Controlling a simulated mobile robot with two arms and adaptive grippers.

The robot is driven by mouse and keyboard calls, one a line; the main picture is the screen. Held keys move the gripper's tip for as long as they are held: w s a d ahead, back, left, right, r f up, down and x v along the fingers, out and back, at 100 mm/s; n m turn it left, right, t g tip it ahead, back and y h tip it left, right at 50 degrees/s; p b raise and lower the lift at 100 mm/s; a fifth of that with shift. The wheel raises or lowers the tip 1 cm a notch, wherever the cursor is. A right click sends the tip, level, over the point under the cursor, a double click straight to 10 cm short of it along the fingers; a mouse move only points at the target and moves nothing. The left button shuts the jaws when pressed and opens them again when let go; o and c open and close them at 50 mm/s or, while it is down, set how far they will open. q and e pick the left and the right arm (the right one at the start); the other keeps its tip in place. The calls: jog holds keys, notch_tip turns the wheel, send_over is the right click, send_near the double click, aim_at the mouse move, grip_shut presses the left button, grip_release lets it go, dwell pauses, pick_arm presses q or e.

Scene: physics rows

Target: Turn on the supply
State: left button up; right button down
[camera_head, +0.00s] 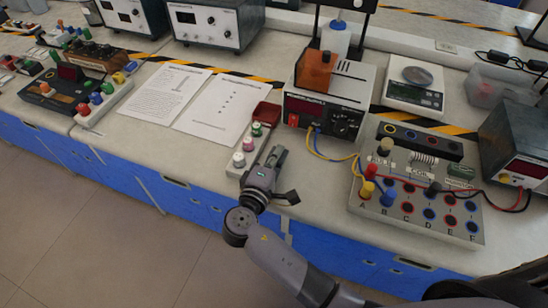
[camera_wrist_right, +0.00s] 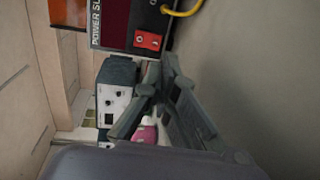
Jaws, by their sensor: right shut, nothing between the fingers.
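The power supply (camera_head: 345,97) stands on the bench right of centre, with a white top, a dark front and a red switch (camera_head: 293,120) at the front's left end. In the right wrist view the power supply (camera_wrist_right: 118,22) shows its label sideways and the red switch (camera_wrist_right: 147,40) close up. I cannot tell the switch's position. My right gripper (camera_head: 278,153) is shut and empty, in front of the supply and a little left of it, apart from the switch. In the right wrist view its fingertips (camera_wrist_right: 160,68) are just below the switch. My left gripper is not in view.
A strip with coloured knobs (camera_head: 236,170) lies beside my right gripper. A terminal board (camera_head: 425,215) with wires is at the right. An orange-brown block (camera_head: 315,70) sits on the supply. Paper sheets (camera_head: 212,118) lie left. Yellow and blue wires (camera_head: 325,153) leave the supply's front.

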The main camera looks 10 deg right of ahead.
aim_at(288, 141)
jog(key=p+x, duration=0.1)
jog(key=x, duration=0.7)
jog(key=shift+w+d, duration=0.2)
jog(key=shift+w, duration=0.05)
